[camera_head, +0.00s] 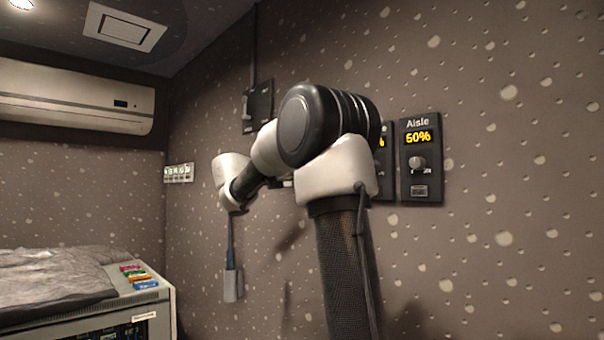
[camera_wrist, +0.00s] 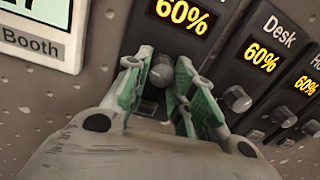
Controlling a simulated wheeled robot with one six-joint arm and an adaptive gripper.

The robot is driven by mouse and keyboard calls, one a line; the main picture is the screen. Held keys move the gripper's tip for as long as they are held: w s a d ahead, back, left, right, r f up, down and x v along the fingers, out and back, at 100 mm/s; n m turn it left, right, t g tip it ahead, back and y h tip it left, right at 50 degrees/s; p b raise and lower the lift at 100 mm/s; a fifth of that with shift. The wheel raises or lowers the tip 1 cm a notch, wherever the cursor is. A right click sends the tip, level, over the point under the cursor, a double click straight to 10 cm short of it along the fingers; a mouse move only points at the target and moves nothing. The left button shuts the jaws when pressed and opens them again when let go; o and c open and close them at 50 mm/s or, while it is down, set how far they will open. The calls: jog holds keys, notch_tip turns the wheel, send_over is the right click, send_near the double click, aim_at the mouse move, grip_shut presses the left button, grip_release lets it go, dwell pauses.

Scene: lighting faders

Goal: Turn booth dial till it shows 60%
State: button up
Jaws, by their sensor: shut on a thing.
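In the wrist view, my gripper (camera_wrist: 160,64) has its green fingers on both sides of a grey dial knob (camera_wrist: 161,72) and is shut on it. The dark panel (camera_wrist: 146,32) above this knob shows 60% in yellow digits. Its name is cut off at the top of the picture, so I cannot read it. A white sign (camera_wrist: 32,43) reading "Booth" is on the wall to its left. In the head view, my arm hides the gripper and the held dial.
In the wrist view, a Desk panel (camera_wrist: 273,22) with its own knob and a further panel (camera_wrist: 301,83) to the right both show 60%. In the head view, an Aisle panel (camera_head: 421,185) shows 50%. A cabinet (camera_head: 160,310) stands at the lower left.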

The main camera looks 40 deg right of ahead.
jog(key=shift+f, duration=0.1)
jog(key=o, duration=1)
jog(key=shift+o, duration=0.2)
jog(key=a, duration=1.2)
jog(key=shift+f, duration=0.2)
jog(key=shift+s, duration=0.1)
